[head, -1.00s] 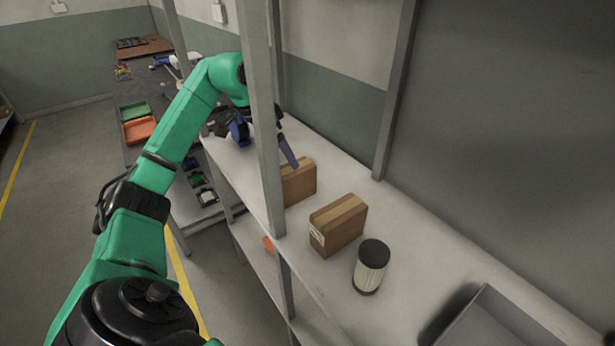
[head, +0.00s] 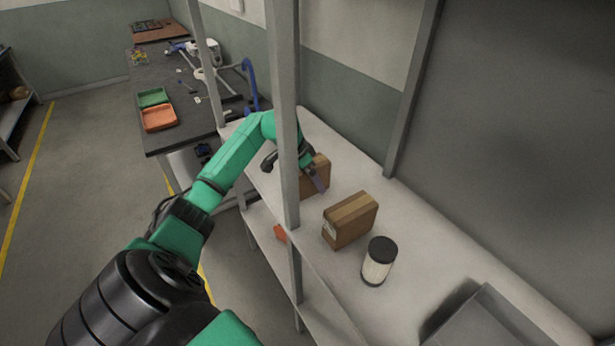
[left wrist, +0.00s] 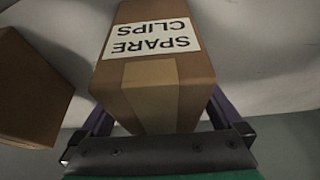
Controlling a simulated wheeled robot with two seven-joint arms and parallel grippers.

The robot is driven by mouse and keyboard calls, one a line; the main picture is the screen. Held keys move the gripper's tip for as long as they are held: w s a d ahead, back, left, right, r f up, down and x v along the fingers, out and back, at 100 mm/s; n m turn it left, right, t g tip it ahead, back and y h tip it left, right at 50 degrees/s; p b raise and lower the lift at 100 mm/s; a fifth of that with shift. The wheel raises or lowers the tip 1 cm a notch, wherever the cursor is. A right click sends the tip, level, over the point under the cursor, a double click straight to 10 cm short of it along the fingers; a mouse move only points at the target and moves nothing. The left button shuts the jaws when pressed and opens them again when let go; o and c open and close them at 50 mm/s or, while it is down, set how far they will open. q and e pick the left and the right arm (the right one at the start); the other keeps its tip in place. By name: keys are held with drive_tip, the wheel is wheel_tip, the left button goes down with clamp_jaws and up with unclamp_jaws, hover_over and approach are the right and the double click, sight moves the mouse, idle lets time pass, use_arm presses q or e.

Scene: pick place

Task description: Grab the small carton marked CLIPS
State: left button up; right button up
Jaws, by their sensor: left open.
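The small carton marked SPARE CLIPS (left wrist: 155,80) is brown cardboard with a white label, upside down in the left wrist view. In the head view the carton (head: 318,168) stands on the shelf behind the metal post, partly hidden by my left arm. My left gripper (left wrist: 165,120) is open, with one purple finger on each side of the carton. In the head view the left gripper (head: 316,180) is at the carton, partly covered by the post and arm. Whether the fingers touch it I cannot tell. My right gripper is not in view.
A second brown carton (head: 350,220) stands nearer on the shelf (head: 415,225), with a black-lidded jar (head: 378,262) beside it. A grey bin (head: 485,320) is at lower right. The upright post (head: 287,110) stands at the shelf's front edge, close to my left arm.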

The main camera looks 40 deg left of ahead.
use_arm(q)
drive_tip(key=shift+f, duration=0.25)
drive_tip(key=shift+c, duration=0.3)
drive_tip(key=c, duration=1.5)
drive_tip(key=shift+r, duration=0.1)
